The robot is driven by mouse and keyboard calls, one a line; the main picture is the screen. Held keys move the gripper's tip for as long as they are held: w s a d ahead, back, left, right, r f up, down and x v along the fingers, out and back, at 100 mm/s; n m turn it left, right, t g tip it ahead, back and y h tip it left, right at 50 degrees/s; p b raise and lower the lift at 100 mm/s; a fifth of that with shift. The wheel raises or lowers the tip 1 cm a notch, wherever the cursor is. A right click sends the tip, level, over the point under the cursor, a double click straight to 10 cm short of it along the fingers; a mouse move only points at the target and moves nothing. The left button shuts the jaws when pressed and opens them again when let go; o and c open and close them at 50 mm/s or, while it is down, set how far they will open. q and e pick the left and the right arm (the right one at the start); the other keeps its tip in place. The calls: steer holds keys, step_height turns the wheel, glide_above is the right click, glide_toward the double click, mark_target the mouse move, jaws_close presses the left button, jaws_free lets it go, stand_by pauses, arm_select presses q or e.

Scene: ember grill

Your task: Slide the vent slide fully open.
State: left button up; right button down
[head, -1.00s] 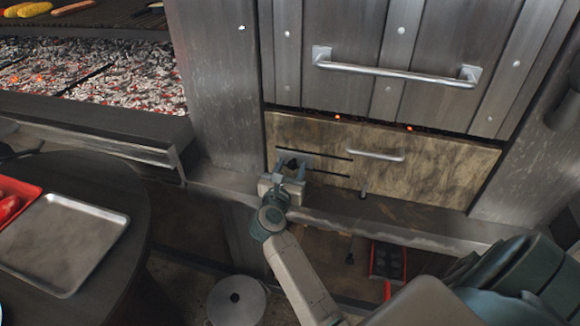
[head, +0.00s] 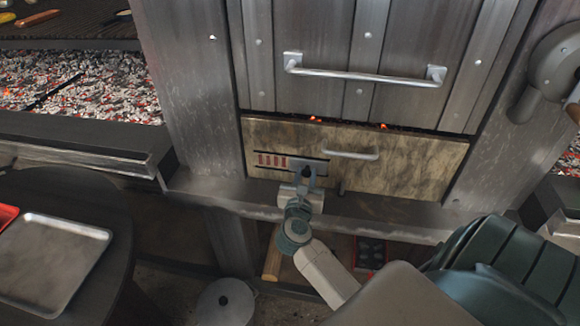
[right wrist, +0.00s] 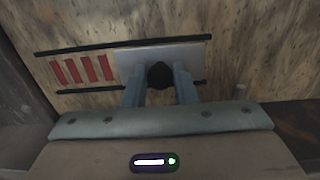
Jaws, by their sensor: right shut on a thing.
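The vent slide (head: 316,166) is a grey plate between two dark rails on the tan drawer-like panel (head: 400,172) below the big metal door. Several red slots (head: 270,160) show uncovered to the left of the plate. My right gripper (head: 306,174) is at the plate. In the right wrist view the gripper (right wrist: 160,78) is shut on the dark round knob (right wrist: 160,75) of the vent slide (right wrist: 190,54). The red slots (right wrist: 82,70) show there too, left of the plate, which sits towards the right end of the rails. My left gripper is not in view.
A silver handle (head: 350,155) is on the panel just right of the slide. A long bar handle (head: 365,75) crosses the door above. A ledge (head: 380,211) runs below the panel. A round table with a metal tray (head: 55,255) stands at left.

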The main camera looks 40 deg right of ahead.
steer(key=c, duration=1.6)
jaws_free()
steer(key=o, duration=0.4)
steer(key=shift+s+d, duration=0.15)
steer(key=shift+c, duration=0.2)
steer(key=shift+o, duration=0.3)
steer(key=shift+d, duration=0.1)
steer(key=shift+s+a+f, duration=0.15)
steer(key=shift+s+a, duration=0.15)
steer(key=shift+a, duration=0.2)
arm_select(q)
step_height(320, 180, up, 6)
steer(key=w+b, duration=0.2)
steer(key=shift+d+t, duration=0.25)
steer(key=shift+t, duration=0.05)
arm_select(e)
steer(key=v, duration=0.9)
steer(key=shift+s+a, duration=0.25)
steer(key=shift+s, duration=0.05)
